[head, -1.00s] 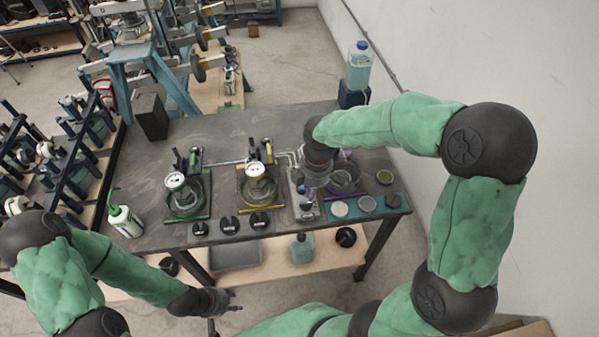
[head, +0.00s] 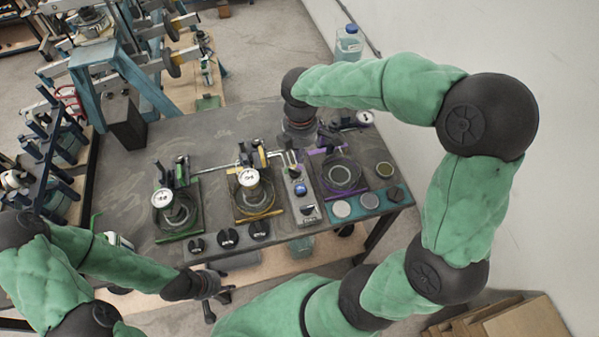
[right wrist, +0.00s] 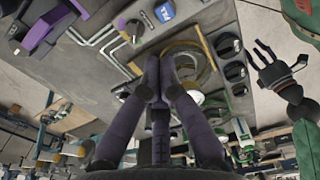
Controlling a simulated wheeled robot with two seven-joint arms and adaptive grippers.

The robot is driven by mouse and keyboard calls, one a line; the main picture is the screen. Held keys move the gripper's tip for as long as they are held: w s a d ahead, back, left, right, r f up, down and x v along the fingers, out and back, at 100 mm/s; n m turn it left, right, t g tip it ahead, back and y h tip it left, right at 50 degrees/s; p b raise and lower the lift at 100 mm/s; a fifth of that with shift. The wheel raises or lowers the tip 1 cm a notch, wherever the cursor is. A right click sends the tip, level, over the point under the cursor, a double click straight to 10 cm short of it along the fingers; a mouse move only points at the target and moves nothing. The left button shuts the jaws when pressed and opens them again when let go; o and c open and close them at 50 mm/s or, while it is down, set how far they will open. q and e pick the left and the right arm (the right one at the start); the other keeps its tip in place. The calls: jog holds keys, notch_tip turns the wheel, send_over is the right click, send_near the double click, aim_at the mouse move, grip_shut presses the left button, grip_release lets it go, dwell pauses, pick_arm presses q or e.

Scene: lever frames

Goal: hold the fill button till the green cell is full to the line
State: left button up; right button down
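The green cell (head: 181,237) stands at the left of the bench, with a round vessel and a white dial; its fill level and line are too small to read. A grey control panel (head: 309,217) between the yellow and purple cells carries a blue button (head: 300,188) and black knobs. The blue button, with white lettering, also shows in the right wrist view (right wrist: 164,11). My right gripper (right wrist: 160,62) has its fingertips together, empty, raised behind the panel and apart from the button. My left gripper (head: 222,302) is open and empty, in front of the bench.
The yellow cell (head: 257,215) and purple cell (head: 342,192) flank the panel. Pipes (head: 225,163) run behind them. Several black knobs (head: 228,238) line the front edge. A teal tray (head: 393,207) with discs is at right. A black box (head: 124,122) stands at the back left.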

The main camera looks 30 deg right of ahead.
aim_at(300, 185)
notch_tip(300, 185, down, 14)
jog(key=shift+r+b, duration=0.1)
jog(key=shift+b, duration=1.15)
